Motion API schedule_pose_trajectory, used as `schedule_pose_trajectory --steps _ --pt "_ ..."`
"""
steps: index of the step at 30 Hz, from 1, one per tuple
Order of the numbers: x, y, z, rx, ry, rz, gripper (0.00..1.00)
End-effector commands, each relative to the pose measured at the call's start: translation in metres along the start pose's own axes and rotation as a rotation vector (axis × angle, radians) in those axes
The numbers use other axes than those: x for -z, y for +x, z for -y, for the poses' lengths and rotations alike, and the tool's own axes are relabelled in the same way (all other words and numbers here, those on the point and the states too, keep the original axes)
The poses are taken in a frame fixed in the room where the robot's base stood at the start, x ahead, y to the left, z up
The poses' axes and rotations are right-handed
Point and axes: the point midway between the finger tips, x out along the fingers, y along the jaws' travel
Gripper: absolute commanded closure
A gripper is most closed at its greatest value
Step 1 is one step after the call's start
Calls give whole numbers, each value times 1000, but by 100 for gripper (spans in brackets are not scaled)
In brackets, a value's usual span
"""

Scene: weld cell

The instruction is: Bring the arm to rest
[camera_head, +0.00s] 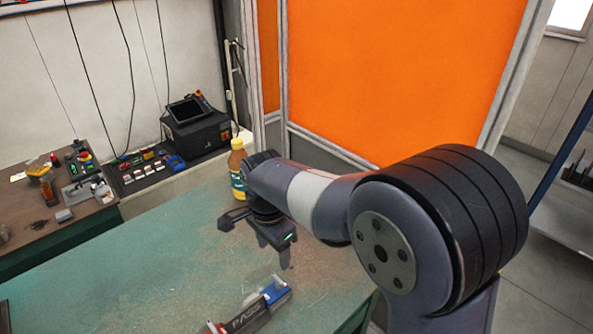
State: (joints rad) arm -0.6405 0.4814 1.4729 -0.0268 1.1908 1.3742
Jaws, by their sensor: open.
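My arm reaches from the lower right over the green worktable (110,270). My gripper (258,240) hangs above the table's right part with its fingers spread and nothing between them. A bottle (238,165) with a yellow cap and a brown-orange body stands on the table just behind my wrist, partly hidden by it. I cannot tell whether the arm touches it.
A brown side table (25,235) with small tools and parts stands at left. Behind it are a control panel (150,172) and a black box with a screen (197,128). An orange panel (400,70) in a grey frame stands behind the arm. The green table's left and middle are mostly clear.

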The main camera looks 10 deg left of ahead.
Motion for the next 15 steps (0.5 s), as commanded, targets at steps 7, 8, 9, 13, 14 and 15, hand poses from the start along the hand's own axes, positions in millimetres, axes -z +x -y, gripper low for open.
schedule_pose_trajectory --steps 7,8,9,13,14,15 --pt "0 45 -2 -8 0 1 40" --pt "0 50 -2 -6 0 1 40" --pt "0 58 -1 -7 0 1 40" --pt "0 81 -1 -6 1 1 40" --pt "0 85 -1 -5 1 1 40" --pt "0 91 -1 -5 1 1 40"
